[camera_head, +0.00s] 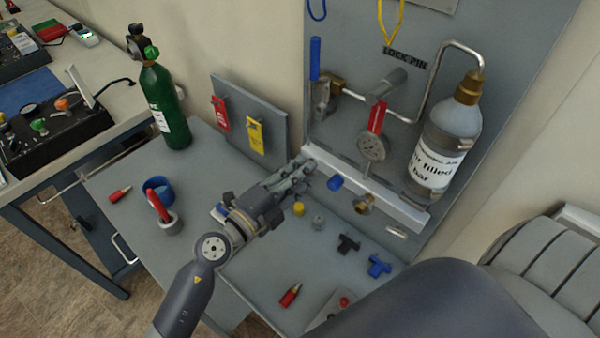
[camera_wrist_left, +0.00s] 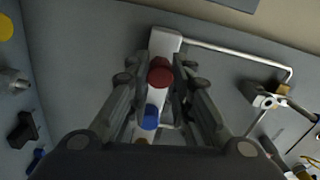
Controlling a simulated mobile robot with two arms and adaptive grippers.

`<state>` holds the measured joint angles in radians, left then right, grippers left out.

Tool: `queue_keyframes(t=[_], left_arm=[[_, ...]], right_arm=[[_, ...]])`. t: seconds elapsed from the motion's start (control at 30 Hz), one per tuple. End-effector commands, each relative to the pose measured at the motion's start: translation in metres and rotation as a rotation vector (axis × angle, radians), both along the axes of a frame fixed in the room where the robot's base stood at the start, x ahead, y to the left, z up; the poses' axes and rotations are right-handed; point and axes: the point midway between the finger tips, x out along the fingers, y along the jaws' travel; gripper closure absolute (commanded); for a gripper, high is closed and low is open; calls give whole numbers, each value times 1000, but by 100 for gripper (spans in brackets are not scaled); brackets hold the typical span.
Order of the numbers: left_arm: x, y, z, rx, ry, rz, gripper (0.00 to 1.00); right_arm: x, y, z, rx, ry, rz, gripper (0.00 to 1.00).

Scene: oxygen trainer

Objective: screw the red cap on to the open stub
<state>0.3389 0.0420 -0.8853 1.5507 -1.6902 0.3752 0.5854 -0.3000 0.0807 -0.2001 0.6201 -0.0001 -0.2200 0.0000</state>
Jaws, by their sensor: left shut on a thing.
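My left gripper (camera_head: 304,170) reaches to the left end of the pale manifold bar (camera_head: 400,212) below the upright panel. In the left wrist view its fingers (camera_wrist_left: 161,76) are shut on the red cap (camera_wrist_left: 160,72), which shows end-on between them. The cap is hidden by the fingers in the head view. It lines up with the bar's left end; the open stub is hidden behind it, and I cannot tell whether the two touch. A blue cap (camera_head: 335,183) sits on the bar just to the right, then a brass fitting (camera_head: 364,204). My right gripper is out of view.
A yellow cap (camera_head: 298,209), a black tee (camera_head: 348,244) and a blue tee (camera_head: 378,266) lie on the bench. A pressure gauge (camera_head: 372,147) and a grey cylinder (camera_head: 447,135) are on the panel. A green bottle (camera_head: 168,115) stands at the left.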

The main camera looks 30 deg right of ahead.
Motion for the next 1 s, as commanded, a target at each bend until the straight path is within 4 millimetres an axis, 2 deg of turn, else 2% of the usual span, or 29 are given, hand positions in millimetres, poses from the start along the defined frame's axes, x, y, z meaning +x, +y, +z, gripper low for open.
queue_keyframes(t=[0.2, 0.57, 0.8, 1.0], left_arm=[[0, 0, 0, 74, -214, -1, 100], [0, 0, 0, 90, -260, -1, 100], [0, 0, -1, 171, -491, -2, 100], [0, 0, 0, 184, -530, -2, 100]], right_arm=[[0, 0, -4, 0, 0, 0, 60], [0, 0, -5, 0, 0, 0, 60], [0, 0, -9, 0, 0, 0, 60], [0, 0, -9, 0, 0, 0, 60]])
